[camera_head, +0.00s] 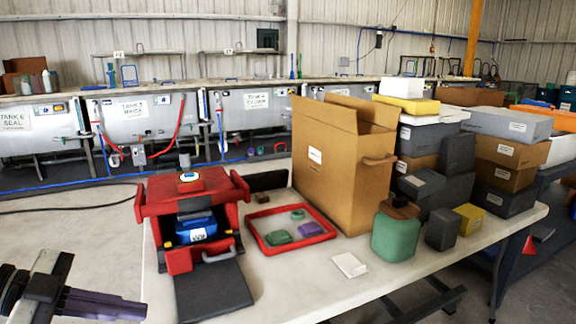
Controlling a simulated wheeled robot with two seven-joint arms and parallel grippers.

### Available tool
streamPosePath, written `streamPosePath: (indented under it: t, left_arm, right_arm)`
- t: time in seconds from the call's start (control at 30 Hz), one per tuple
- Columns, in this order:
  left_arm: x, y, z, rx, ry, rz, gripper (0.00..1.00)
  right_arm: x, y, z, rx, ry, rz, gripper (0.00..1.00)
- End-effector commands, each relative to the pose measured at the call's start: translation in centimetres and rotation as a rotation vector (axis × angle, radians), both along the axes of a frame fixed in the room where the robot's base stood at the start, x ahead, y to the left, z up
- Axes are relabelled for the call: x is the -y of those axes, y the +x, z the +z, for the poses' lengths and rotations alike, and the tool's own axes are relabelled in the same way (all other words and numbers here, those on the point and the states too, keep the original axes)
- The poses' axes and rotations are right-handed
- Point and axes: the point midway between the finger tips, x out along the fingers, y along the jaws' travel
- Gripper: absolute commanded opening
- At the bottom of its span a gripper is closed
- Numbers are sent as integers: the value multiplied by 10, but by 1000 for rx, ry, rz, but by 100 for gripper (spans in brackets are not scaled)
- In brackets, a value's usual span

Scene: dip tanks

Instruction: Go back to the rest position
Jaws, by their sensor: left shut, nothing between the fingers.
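My left gripper (132,307) is in the lower left corner of the head view, low in front of the table's left end. Its dark fingers are shut with nothing between them and point to the right. It is apart from the table and everything on it. My right gripper is not in view.
A white table (300,283) holds a red box-like unit (153,200) with a dark front flap (212,290), a red tray (325,237), an open cardboard box (335,190), a green container (394,237) and stacked boxes (505,122). Tanks (140,118) line the back. The floor at left is clear.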

Motion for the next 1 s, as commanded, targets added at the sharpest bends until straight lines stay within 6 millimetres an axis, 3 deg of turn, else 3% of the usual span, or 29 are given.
streamPosePath:
  t: [0.1,0.27,0.47,0.57,0.7,0.8,0.9,1.0]
  left_arm:
    - [-7,10,-34,88,-172,178,0]
    - [-21,11,-94,140,-292,461,0]
    - [-21,-18,-193,58,-312,815,0]
    - [-3,-47,-246,-49,-286,958,0]
    - [45,-93,-306,-239,-236,1082,0]
    - [82,-121,-332,-363,-208,1114,0]
    - [112,-140,-345,-451,-190,1118,0]
    - [128,-150,-351,-495,-181,1114,0]
  right_arm:
    - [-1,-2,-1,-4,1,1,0]
    - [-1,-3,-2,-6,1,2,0]
    - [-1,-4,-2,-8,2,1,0]
    - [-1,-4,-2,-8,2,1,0]
    - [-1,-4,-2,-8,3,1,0]
    - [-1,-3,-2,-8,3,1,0]
    - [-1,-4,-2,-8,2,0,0]
    - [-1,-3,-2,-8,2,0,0]
